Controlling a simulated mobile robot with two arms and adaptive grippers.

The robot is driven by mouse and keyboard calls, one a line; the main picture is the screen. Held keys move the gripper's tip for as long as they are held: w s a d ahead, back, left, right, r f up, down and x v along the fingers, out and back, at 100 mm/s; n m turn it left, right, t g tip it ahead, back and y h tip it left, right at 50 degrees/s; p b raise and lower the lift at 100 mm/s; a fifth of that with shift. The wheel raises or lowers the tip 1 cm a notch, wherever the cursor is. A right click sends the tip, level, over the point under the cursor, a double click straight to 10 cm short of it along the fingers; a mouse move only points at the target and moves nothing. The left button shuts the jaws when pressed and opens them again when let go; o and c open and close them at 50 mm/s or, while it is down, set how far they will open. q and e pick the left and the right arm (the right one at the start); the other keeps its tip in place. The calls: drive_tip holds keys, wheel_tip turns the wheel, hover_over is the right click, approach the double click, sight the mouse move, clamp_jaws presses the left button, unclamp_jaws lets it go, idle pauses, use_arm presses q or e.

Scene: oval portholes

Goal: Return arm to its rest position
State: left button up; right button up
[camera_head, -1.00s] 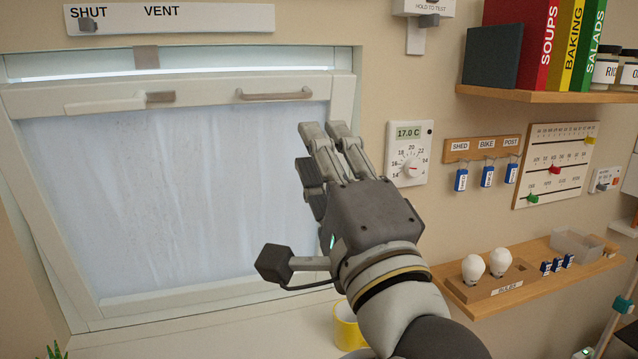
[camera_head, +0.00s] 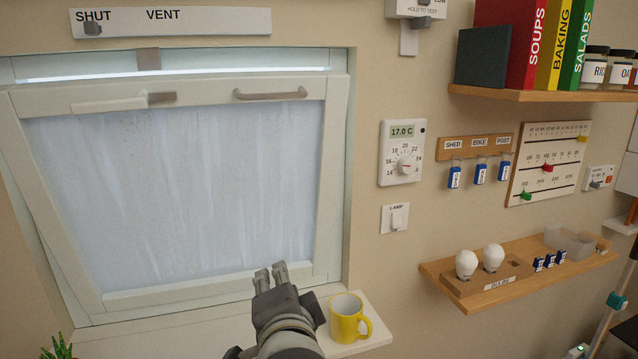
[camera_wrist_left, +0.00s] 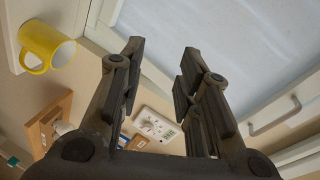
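My left gripper (camera_head: 271,278) is low in the head view, in front of the lower right part of the window and just left of a yellow mug. In the left wrist view its two fingers (camera_wrist_left: 158,75) are spread apart with nothing between them, so it is open and empty. The tilted window (camera_head: 180,200) has a frosted pane and a handle (camera_head: 272,94) on its top rail. My right gripper shows in neither view.
The yellow mug (camera_head: 347,318) stands on the white sill (camera_head: 362,346), close to my left gripper. To the right are a thermostat (camera_head: 401,153), a lamp switch (camera_head: 395,218), key hooks (camera_head: 476,146), a bulb shelf (camera_head: 470,303) and a book shelf (camera_head: 560,96).

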use_arm(q)
drive_tip(key=s+a+f+n+g+h, duration=0.1)
drive_tip(key=s+a+f+n+g, duration=0.2)
drive_tip(key=f, duration=0.8)
drive_tip(key=s+a+f+n+g+h, duration=0.1)
drive_tip(key=s+a+f+g, duration=0.3)
drive_tip(key=f, duration=0.7)
drive_tip(key=s+a+f+n+g+h, duration=0.1)
drive_tip(key=s+a+f+n+g, duration=0.2)
drive_tip(key=s+f, duration=0.5)
drive_tip(key=s+a+f+n+g, duration=0.1)
drive_tip(key=s+a+f+n, duration=0.3)
drive_tip(key=s, duration=0.7)
wheel_tip(320, 180, down, 31)
drive_tip(key=s+m+g+b, duration=0.1)
drive_tip(key=s+g+b, duration=0.1)
drive_tip(key=b, duration=0.2)
drive_tip(key=s+a+f+b, duration=0.2)
drive_tip(key=s+a+f, duration=0.1)
drive_tip(key=s+f, duration=1.3)
wheel_tip(320, 180, down, 3)
drive_tip(key=shift+s+a+r+m+g, duration=0.2)
drive_tip(key=shift+s+m+g, duration=0.1)
drive_tip(key=shift+s+g, duration=0.1)
